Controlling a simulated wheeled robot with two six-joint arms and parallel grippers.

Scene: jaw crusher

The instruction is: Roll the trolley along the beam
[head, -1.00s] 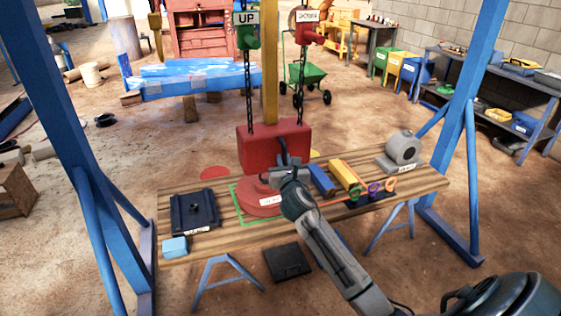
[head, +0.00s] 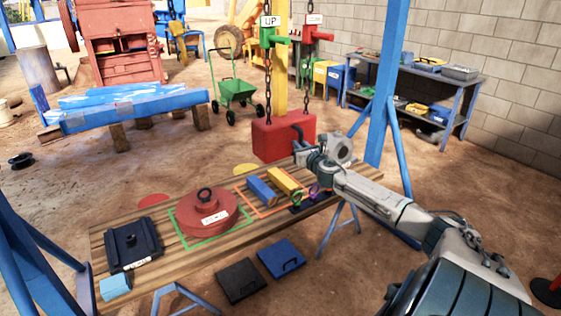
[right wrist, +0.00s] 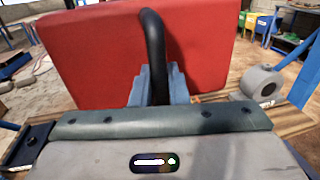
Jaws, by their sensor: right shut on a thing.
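The trolley and the beam are out of view above. A red block (head: 270,139) hangs below on two chains (head: 268,85), over the far edge at the right part of the bench. My right gripper (head: 303,152) is at its near face. In the right wrist view, its blue-grey fingers (right wrist: 157,88) are shut on the black curved handle (right wrist: 154,40) of the red block (right wrist: 80,60). A green handle marked UP (head: 267,36) and a red handle (head: 315,36) with a sign are on the chains. My left gripper is not in view.
The wooden bench (head: 170,272) carries a red disc (head: 207,208) with a ring, a dark plate (head: 134,243), blue and yellow bars (head: 285,180) and a grey round part (head: 337,148). A blue frame post (head: 388,90) stands right of the block.

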